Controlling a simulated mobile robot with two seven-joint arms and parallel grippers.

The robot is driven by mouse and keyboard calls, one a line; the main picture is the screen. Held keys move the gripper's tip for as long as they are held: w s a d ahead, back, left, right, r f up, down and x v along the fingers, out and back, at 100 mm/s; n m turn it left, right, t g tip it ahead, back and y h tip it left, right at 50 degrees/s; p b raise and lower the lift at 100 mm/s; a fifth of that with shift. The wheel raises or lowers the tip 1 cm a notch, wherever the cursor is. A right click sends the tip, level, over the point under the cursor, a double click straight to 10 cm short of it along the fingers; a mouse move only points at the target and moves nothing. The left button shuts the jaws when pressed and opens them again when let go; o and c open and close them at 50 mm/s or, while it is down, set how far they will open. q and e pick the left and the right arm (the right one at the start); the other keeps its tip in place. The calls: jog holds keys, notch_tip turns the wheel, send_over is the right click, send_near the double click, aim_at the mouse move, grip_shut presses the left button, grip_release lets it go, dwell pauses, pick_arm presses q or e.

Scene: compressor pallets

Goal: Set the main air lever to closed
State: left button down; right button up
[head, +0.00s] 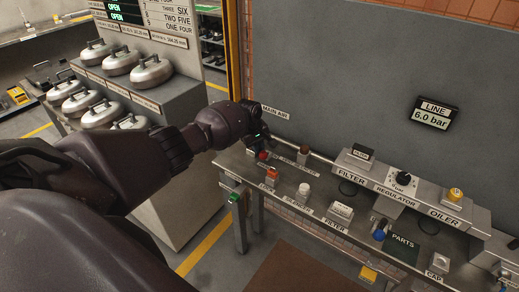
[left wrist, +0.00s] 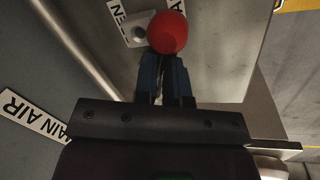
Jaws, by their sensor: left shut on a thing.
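The main air lever shows a round red knob (left wrist: 167,33) in the left wrist view, and the knob appears small in the head view (head: 263,155). My left gripper (left wrist: 164,72) is shut on the lever, its two blue fingers close together just below the knob. In the head view my left gripper (head: 257,139) is at the bench's left end, below the MAIN AIR sign (head: 275,111). That sign also shows in the left wrist view (left wrist: 33,117). A partly cut-off white label (left wrist: 118,14) ending in "EN" lies beside the knob. The lever's shaft is mostly hidden by the fingers. My right gripper is not in view.
A pipe (head: 322,158) runs along the wall behind the bench. Small fittings, including a white one (head: 304,190), stand along the bench front. The regulator block (head: 403,180) is further right. The LINE display (head: 435,113) reads 6.0 bar. Silver domed weights (head: 151,72) sit on a cabinet at left.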

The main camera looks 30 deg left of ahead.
pick_arm(q)
jog(key=m, duration=0.1)
jog(key=s+m, duration=0.1)
jog(key=shift+a+f+m+h, duration=0.1)
jog(key=shift+f+m+h, duration=0.1)
jog(key=shift+m+h, duration=0.1)
jog(key=m, duration=0.1)
jog(key=a+m+g+b, duration=0.1)
jog(key=m, duration=0.1)
jog(key=shift+s+m, duration=0.3)
jog(key=shift+s, duration=0.05)
jog(key=shift+s+a+f+m+b, duration=0.1)
jog(key=shift+a+m+b, duration=0.25)
jog(key=shift+m, duration=0.65)
jog(key=m, duration=0.1)
jog(key=a+m+b, duration=0.1)
jog(key=shift+s+a+m+g+h, duration=0.1)
jog(key=shift+s+m+g+h, duration=0.05)
jog(key=shift+m+g+h, duration=0.25)
jog(key=shift+a+m+b, duration=0.25)
jog(key=shift+m+b, duration=0.3)
jog(key=shift+m, duration=0.15)
jog(key=shift+a, duration=0.1)
jog(key=shift+m, duration=0.3)
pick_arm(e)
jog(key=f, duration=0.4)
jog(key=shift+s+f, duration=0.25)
